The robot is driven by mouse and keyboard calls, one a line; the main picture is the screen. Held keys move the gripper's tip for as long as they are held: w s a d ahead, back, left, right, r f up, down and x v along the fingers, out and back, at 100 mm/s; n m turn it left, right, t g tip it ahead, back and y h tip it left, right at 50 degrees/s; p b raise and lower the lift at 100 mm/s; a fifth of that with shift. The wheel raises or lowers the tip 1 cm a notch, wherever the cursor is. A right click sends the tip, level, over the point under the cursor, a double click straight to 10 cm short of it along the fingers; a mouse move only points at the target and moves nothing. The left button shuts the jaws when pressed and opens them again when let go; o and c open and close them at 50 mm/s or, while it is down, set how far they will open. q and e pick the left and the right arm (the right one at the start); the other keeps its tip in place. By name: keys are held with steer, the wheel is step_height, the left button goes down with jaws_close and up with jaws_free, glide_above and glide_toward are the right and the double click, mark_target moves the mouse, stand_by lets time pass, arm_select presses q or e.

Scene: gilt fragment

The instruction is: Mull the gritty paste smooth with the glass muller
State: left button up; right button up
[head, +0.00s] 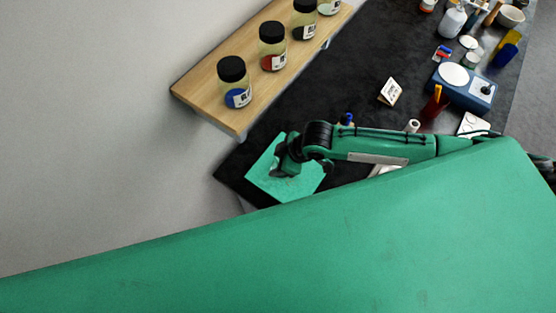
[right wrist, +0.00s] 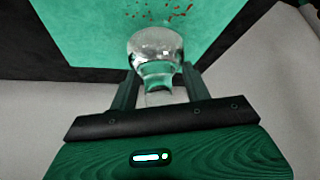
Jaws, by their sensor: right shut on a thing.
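The clear glass muller (right wrist: 156,52) is between the two fingers of my right gripper (right wrist: 155,82) in the right wrist view. Its round glass end lies over the green slab (right wrist: 85,25); whether it touches the slab I cannot tell. Red specks of paste (right wrist: 172,12) are scattered on the slab just beyond the muller. In the head view my right gripper (head: 278,172) is over the green slab (head: 300,186) at the near end of the dark bench, and the muller is hidden there. My left gripper is not in view.
Farther along the dark bench (head: 375,65) are a blue scale (head: 466,85), a red cup (head: 435,106), a small card (head: 390,91) and bottles. My green body part covers the lower picture.

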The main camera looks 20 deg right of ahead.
steer(key=shift+f+b, duration=0.4)
steer(key=shift+f, duration=0.5)
